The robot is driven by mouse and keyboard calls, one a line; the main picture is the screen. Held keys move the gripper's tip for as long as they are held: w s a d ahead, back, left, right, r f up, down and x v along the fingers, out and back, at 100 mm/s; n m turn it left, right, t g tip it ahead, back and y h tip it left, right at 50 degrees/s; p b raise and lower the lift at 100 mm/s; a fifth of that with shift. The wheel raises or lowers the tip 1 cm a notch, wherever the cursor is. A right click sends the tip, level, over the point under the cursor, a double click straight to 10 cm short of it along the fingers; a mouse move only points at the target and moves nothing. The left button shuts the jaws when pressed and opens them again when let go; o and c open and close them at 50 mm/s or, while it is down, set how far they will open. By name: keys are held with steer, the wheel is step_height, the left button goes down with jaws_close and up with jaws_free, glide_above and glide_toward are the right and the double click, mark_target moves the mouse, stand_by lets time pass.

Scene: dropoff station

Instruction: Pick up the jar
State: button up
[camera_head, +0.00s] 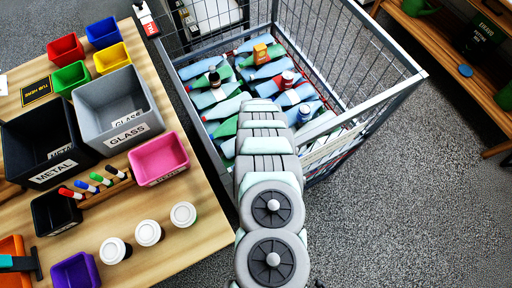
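My arm reaches from the bottom of the picture up into a wire cart (385,88) full of bottles and containers. My gripper is hidden behind my own arm links, so its fingers do not show. Several jar-like containers lie among the bottles: a dark-topped one (214,79) at the left, one with a red and white top (287,78) at the right, and a blue-topped one (304,114) lower right, close beside my arm. An orange container (261,53) lies near the back. I cannot tell which of these is the jar.
A wooden table (205,255) at the left holds a grey GLASS bin (140,125), a black METAL bin (20,140), a pink bin (160,158), small coloured bins and three white-lidded cups (148,233). The cart's wire walls surround my arm's end. Floor at the right is clear.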

steer(key=shift+c, duration=0.4)
steer(key=c, duration=1.5)
